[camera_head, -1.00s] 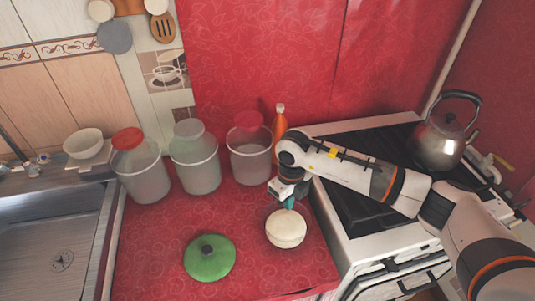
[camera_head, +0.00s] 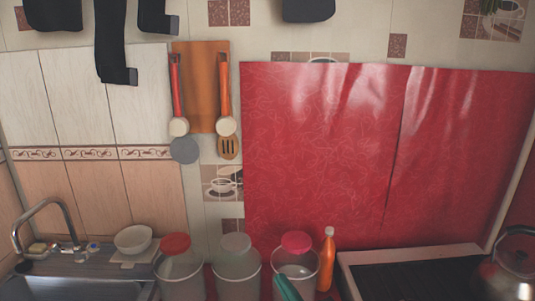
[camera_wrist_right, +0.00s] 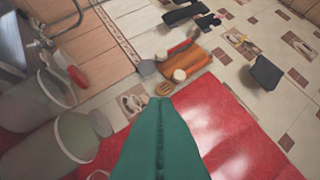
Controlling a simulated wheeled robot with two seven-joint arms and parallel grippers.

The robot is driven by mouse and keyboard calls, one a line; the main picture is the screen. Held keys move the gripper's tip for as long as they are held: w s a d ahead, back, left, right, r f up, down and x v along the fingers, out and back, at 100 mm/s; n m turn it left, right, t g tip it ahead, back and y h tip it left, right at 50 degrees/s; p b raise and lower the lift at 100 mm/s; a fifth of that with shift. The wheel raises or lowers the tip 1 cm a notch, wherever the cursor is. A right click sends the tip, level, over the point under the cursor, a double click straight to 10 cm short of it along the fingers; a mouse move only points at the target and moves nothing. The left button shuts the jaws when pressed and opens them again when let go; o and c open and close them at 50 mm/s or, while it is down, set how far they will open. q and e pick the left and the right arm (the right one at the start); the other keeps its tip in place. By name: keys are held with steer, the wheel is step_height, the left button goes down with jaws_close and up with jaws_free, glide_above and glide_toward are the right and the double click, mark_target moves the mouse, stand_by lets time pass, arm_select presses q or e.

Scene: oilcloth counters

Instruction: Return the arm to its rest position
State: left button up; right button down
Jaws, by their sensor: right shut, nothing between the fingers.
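My right gripper (camera_head: 286,287) shows only as teal fingertips at the bottom edge of the head view, in front of a lidded clear jar (camera_head: 297,268). The rest of my right arm is out of that view. In the right wrist view, the teal fingers (camera_wrist_right: 160,112) are pressed together, with nothing held between them. They point up toward the wall. My left gripper is in neither view.
Two more jars (camera_head: 180,275) (camera_head: 236,275) and an orange bottle (camera_head: 327,262) stand along the wall. A sink tap (camera_head: 45,225) and bowl (camera_head: 133,238) are left; a stove (camera_head: 415,277) and kettle (camera_head: 510,270) are right. Utensils hang on an orange board (camera_head: 201,85).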

steer(key=s+d+f+m+g+h, duration=0.4)
steer(key=d+f+m+h, duration=0.8)
steer(key=d+m, duration=0.1)
steer(key=s+d+f+m+g, duration=0.2)
steer(key=s+f+g, duration=0.4)
steer(key=s, duration=0.4)
steer(key=s+d+f+m+g, duration=0.1)
steer(key=s+d+f+g, duration=0.1)
steer(key=s+f+g, duration=0.6)
steer(key=s+f+t, duration=0.1)
steer(key=s+f, duration=0.1)
steer(key=f, duration=1.1)
steer(key=s+f, duration=0.2)
steer(key=f, duration=1.1)
steer(key=s+d+f, duration=0.3)
steer(key=s+f, duration=1.1)
steer(key=s, duration=0.1)
steer(key=shift+s+f+g+y, duration=0.15)
steer(key=shift+g+y, duration=0.15)
steer(key=shift+g, duration=0.1)
